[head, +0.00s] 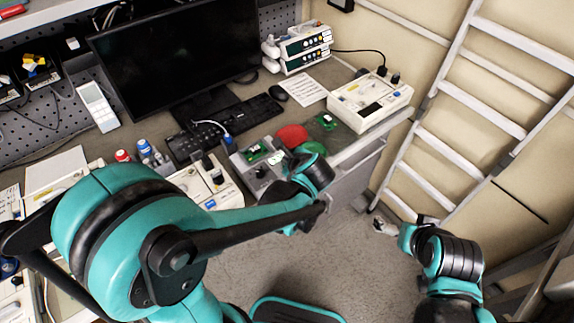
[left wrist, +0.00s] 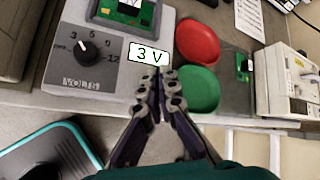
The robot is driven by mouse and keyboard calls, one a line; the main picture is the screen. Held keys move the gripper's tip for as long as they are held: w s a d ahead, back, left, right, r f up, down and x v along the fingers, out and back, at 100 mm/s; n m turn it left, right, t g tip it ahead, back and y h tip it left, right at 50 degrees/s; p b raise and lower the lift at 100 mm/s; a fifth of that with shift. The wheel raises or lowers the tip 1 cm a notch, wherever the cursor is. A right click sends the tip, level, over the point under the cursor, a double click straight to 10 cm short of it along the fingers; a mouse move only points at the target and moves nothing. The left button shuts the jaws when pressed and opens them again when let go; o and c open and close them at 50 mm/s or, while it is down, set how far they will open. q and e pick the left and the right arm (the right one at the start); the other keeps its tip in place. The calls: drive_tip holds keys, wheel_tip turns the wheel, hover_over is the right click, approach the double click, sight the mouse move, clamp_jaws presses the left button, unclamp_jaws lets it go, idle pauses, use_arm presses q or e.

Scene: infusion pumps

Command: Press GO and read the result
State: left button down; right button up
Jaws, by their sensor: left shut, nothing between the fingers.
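A grey test box (left wrist: 110,62) with a dial marked VOLTS (left wrist: 88,50) lies at upper left in the left wrist view. The dial's pointer faces upper left, about toward 3. A green board (left wrist: 125,12) sits in the box's top part, cut off by the frame. A white label reading "3 V" (left wrist: 149,54) shows right of the dial. My left gripper (left wrist: 160,76) is shut and empty, its tips just below the label. I cannot make out a GO button. My right gripper (head: 385,227) hangs over the floor, too small to read.
A red dish (left wrist: 197,42) and a green dish (left wrist: 198,88) lie right of the box. Another green board (head: 326,121) lies near a white instrument (head: 368,101). A keyboard (head: 235,116) and monitor (head: 170,57) stand behind. A ladder (head: 480,120) leans at the right.

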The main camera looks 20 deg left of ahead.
use_arm(q)
drive_tip(key=shift+f, duration=0.1)
idle(0.4)
drive_tip(key=shift+f+b, duration=0.35)
drive_tip(key=shift+b, duration=0.05)
drive_tip(key=shift+f+b, duration=0.35)
idle(0.6)
drive_tip(key=shift+r, duration=0.1)
drive_tip(key=shift+r+p, duration=0.7)
drive_tip(key=shift+r, duration=0.05)
wheel_tip(320, 180, up, 5)
drive_tip(key=p, duration=0.4)
idle(0.4)
